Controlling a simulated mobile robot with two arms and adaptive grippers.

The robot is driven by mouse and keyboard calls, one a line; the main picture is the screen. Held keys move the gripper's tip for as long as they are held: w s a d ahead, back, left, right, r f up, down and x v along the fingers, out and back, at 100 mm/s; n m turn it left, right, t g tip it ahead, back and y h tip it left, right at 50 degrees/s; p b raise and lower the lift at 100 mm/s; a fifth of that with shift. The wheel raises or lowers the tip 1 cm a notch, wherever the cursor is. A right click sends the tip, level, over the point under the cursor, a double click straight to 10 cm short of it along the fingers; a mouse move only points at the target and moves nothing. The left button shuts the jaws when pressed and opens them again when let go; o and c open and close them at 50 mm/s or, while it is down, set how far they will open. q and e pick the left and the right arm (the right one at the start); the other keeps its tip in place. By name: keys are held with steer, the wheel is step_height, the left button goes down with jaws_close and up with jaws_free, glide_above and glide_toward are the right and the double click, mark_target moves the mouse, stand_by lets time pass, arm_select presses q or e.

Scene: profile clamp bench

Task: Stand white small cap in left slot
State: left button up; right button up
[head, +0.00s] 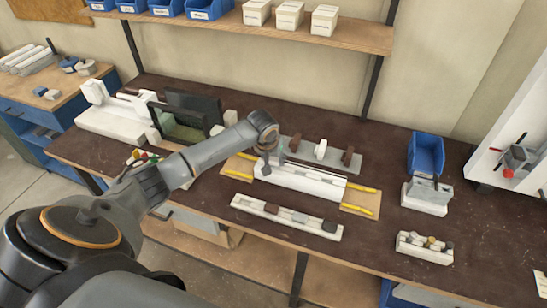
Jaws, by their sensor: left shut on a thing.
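My left gripper (269,165) is at the left end of a long white profile block (303,182) on the bench. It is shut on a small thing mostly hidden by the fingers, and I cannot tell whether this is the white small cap. A small white piece (320,150) stands on a grey plate (333,163) behind the block, between two brown pieces. A white tray (243,204) in front holds a brown, a grey and a dark piece. I cannot make out which opening is the left slot. My right gripper is not in view.
Yellow strips (360,188) lie beside the block. A dark frame (190,108) and white fixture (105,122) stand at left. At right are a blue bin (426,152), a grey-white holder (427,196) and a tray of small parts (424,254). Bench between is clear.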

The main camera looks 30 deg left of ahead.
arm_select(q)
steer(key=shift+f, duration=0.3)
steer(key=shift+f, duration=0.2)
steer(key=o, duration=0.8)
steer(key=shift+r, duration=0.1)
step_height(320, 180, up, 5)
steer(key=p, duration=0.5)
steer(key=shift+r+p, duration=0.2)
steer(key=shift+p, duration=0.2)
steer(key=shift+r+p, duration=0.45)
steer(key=shift+r, duration=0.8)
